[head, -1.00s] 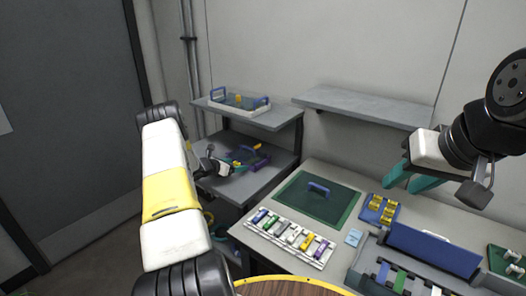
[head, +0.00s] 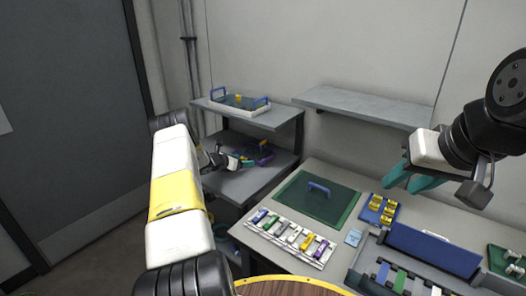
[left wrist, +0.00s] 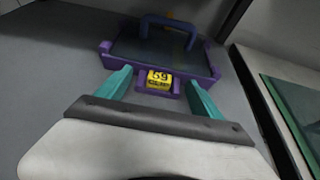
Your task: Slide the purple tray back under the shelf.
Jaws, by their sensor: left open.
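The purple tray (head: 266,158), with a blue handle, sits on the lower grey deck at the left, close to or partly beneath the grey shelf (head: 285,117). In the left wrist view the tray (left wrist: 213,72) lies straight ahead, with a yellow "59" label (left wrist: 160,80) on its near tab. My left gripper (head: 240,161) is open at the tray's near side. In the left wrist view its teal fingers (left wrist: 160,95) stand on either side of the tab, with gaps visible. My right gripper (head: 410,179) hangs open and empty above the bench at the right.
A white tray with blue handles (head: 240,105) stands on the shelf above. The bench to the right holds a green mat (head: 330,205), a rack of coloured pieces (head: 285,238) and a blue case (head: 432,250). A wall shelf (head: 365,106) is empty.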

